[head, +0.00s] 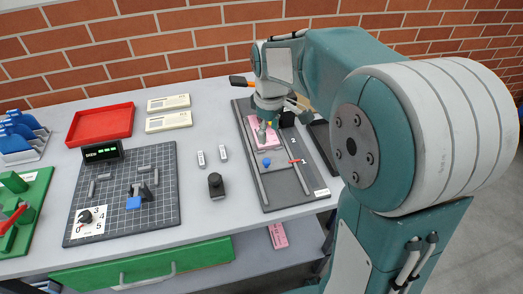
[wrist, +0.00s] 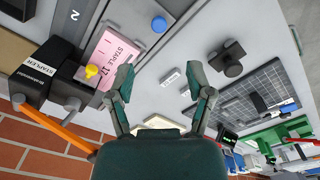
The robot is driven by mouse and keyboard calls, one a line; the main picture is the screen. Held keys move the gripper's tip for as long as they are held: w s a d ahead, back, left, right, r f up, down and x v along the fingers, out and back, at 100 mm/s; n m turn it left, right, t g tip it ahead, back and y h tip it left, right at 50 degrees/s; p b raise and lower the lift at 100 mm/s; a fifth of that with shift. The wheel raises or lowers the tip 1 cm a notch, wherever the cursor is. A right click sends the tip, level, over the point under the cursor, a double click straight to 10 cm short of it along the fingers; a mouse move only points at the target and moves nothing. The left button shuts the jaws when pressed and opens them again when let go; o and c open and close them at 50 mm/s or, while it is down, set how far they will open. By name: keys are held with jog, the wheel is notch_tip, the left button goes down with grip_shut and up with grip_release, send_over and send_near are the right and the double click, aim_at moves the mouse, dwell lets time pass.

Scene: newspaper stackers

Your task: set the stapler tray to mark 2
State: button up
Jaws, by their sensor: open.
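The stapler tray, a board with rails (head: 262,187), lies at the right of the table. A pink card (head: 262,131) lies at its far end; in the wrist view the card (wrist: 112,58) reads "STAPLER 17". A yellow knob (wrist: 92,71) stands beside the card, near a black block (wrist: 38,80) labelled "STAPLER". A mark "2" (wrist: 75,15) shows near the top left of the wrist view. My gripper (wrist: 163,90) is open and empty, its left finger close beside the pink card. In the head view, my gripper (head: 268,125) hangs over the board's far end and partly hides it.
A blue knob (head: 266,162) and a red piece (head: 297,161) are on the board. A black knob-topped block (head: 216,185) and two small white labels (head: 201,158) stand left of it. Further left are a gridded mat (head: 160,205) and a red tray (head: 100,122). A brick wall is behind.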

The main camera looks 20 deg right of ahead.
aim_at(266, 160)
jog(key=f, duration=1.1)
jog(key=shift+w+a+f, duration=0.2)
jog(key=shift+w, duration=0.2)
grip_shut()
